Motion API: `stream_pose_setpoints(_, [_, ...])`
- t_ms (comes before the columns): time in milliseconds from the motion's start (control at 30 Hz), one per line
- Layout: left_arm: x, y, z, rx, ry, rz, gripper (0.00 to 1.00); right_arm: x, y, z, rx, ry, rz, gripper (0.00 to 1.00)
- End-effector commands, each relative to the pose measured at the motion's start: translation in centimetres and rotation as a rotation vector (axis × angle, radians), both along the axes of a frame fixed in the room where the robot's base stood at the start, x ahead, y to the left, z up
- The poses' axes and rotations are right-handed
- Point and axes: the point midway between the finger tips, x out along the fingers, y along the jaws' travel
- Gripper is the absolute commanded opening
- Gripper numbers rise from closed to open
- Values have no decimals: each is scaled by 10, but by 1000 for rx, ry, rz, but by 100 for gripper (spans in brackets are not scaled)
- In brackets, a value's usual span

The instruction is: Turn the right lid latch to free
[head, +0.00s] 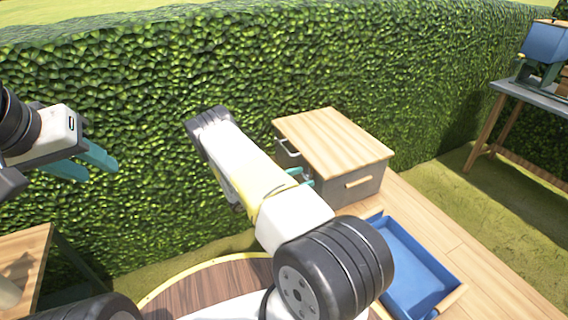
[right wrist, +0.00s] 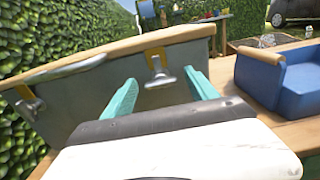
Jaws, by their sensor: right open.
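A grey box with a light wooden lid (head: 333,140) stands on the plank deck; its latch side faces the camera in the right wrist view. The right latch (right wrist: 160,76), a grey turn-piece under a yellow plate, sits just below the lid edge. The left latch (right wrist: 29,103) is a similar one near the box's left end. My right gripper (right wrist: 162,94) is open, its teal fingers one on each side of the right latch in the picture; I cannot tell whether they touch it. My left gripper (head: 85,166) is open and empty, far from the box.
A blue tray (head: 412,265) with wooden handles is close to the box; it also shows in the right wrist view (right wrist: 285,80). A hedge (head: 250,80) runs behind. A wooden table (head: 22,255) is at lower left, and a workbench (head: 530,98) at far right.

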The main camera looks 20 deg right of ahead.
Motion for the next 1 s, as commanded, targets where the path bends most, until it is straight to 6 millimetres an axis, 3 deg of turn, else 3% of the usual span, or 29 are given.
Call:
stream_pose_setpoints(200, [0,0,0,0,0,0,36,0,-1,0,0,0,0,67])
stream_pose_setpoints(533, [0,0,0,0,0,0,36,0,-1,0,1,0,0,5])
stream_pose_setpoints(1000, [0,0,0,0,0,0,36,1,0,0,-9,126,2,5])
